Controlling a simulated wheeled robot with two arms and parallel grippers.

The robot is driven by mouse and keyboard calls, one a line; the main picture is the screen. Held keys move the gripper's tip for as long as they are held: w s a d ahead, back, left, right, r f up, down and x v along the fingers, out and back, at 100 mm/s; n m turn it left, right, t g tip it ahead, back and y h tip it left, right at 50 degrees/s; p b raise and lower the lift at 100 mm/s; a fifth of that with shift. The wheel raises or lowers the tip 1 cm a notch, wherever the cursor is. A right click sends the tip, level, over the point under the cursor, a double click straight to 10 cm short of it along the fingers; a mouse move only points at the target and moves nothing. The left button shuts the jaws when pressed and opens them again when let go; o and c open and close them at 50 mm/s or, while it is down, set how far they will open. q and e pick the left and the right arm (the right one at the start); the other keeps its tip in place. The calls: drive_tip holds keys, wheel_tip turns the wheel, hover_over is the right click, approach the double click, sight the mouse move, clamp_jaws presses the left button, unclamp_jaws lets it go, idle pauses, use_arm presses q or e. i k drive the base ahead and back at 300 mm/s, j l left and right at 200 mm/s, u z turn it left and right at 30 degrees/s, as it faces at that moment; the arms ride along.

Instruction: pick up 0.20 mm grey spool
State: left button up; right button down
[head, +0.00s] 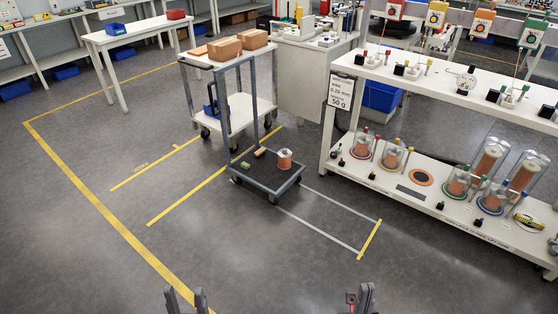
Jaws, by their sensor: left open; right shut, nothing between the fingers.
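A copper-coloured spool (285,160) with a pale top stands on the low dark cart (268,178) in the middle of the floor. Several more copper spools in clear holders stand on the lower shelf at right, such as one on a red ring (361,149) and one on a yellow ring (392,158). I cannot read a size mark on any spool or tell which is the grey one. My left gripper (186,298) is open and empty at the bottom edge. My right gripper (360,299) is shut and empty there too. Both are far from the spools.
A white shelf unit (425,98) on the right carries a sign (341,92) reading 0.20 mm and 50 g. A white trolley (235,112) with cardboard boxes (225,48) stands behind the cart. The grey floor with yellow lines is clear in front.

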sight(284, 155)
drive_tip(key=i+l, duration=0.1)
drive_tip(key=i, duration=3.4)
drive_tip(key=l+z, duration=0.05)
drive_tip(key=l, duration=0.1)
